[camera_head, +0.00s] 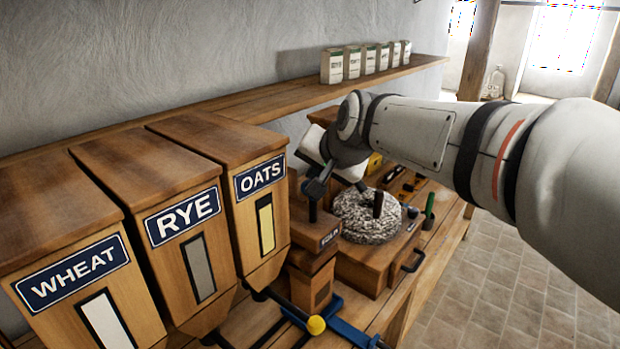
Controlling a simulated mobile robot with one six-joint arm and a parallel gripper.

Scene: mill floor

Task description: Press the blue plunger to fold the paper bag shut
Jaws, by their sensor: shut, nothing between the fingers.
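A wooden housing with a dark label (329,239), hard to read, stands right of the OATS bin. A dark upright rod (312,212) rises from its top. A brown box-shaped form (312,287), possibly the paper bag, sits beneath the housing. My gripper (322,180) is shut and empty, pointing down over the housing beside the rod's top. I cannot tell whether it touches the rod. No blue plunger can be clearly made out; my gripper may cover its top.
WHEAT (72,272), RYE (182,217) and OATS (260,177) bins fill the left. A round speckled millstone (367,218) sits right of the housing. A blue bar (345,334) and yellow knob (316,325) are in front. Tools lie farther along the bench; tiled floor (510,290) is clear.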

